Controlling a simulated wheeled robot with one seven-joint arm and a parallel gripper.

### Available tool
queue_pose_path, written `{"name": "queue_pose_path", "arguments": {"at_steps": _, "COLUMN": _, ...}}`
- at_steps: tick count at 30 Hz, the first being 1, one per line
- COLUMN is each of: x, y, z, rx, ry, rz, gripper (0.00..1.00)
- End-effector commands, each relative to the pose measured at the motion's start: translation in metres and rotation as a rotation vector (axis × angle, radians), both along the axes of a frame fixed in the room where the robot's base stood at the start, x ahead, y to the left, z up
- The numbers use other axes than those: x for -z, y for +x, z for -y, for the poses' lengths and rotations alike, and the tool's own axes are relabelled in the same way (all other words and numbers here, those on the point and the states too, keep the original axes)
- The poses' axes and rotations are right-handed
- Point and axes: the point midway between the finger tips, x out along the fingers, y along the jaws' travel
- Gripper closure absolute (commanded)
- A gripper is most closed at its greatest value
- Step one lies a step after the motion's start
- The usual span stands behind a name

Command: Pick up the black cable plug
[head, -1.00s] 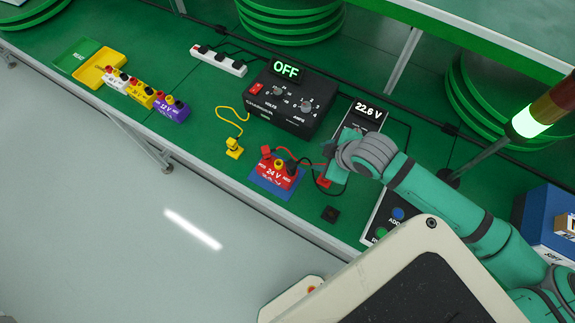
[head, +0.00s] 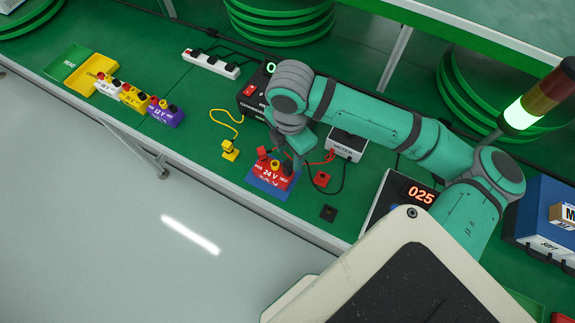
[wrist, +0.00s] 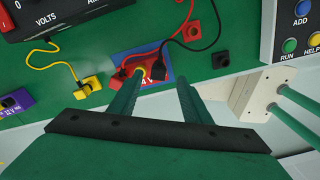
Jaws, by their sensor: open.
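The black cable plug (wrist: 159,70) sits on the NEG side of the red 24 V battery (wrist: 146,77) in the wrist view, its black cable running up and right. In the head view the battery (head: 268,176) rests on a blue mat (head: 259,188), with the black plug (head: 287,168) on its right side. A red plug (wrist: 119,73) is on the POS side. My gripper (wrist: 158,82) is open, with a finger to either side of the black plug in the wrist view. In the head view my gripper (head: 297,160) is just above the battery's right end; contact cannot be told.
A red holder (head: 321,179) and a black holder (head: 328,213) stand right of the battery. The meter (head: 347,145) is behind them. A yellow plug (head: 230,150) lies to the left, near the charger (head: 252,97). The table's front edge is close.

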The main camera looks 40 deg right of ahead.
Motion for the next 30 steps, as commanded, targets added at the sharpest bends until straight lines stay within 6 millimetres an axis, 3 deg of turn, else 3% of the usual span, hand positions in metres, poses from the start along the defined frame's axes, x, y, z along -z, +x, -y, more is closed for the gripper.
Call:
{"name": "queue_pose_path", "arguments": {"at_steps": 7, "x": 0.017, "y": 0.000, "z": -0.001, "rx": 0.002, "ry": 0.001, "rz": 0.000, "gripper": 0.56}}
{"name": "queue_pose_path", "arguments": {"at_steps": 16, "x": 0.056, "y": 0.002, "z": -0.004, "rx": 0.002, "ry": 0.002, "rz": 0.000, "gripper": 0.56}}
{"name": "queue_pose_path", "arguments": {"at_steps": 26, "x": 0.062, "y": 0.003, "z": -0.004, "rx": 0.002, "ry": -0.001, "rz": 0.001, "gripper": 0.56}}
{"name": "queue_pose_path", "arguments": {"at_steps": 30, "x": 0.062, "y": 0.003, "z": -0.004, "rx": 0.002, "ry": 0.000, "rz": 0.001, "gripper": 0.89}}
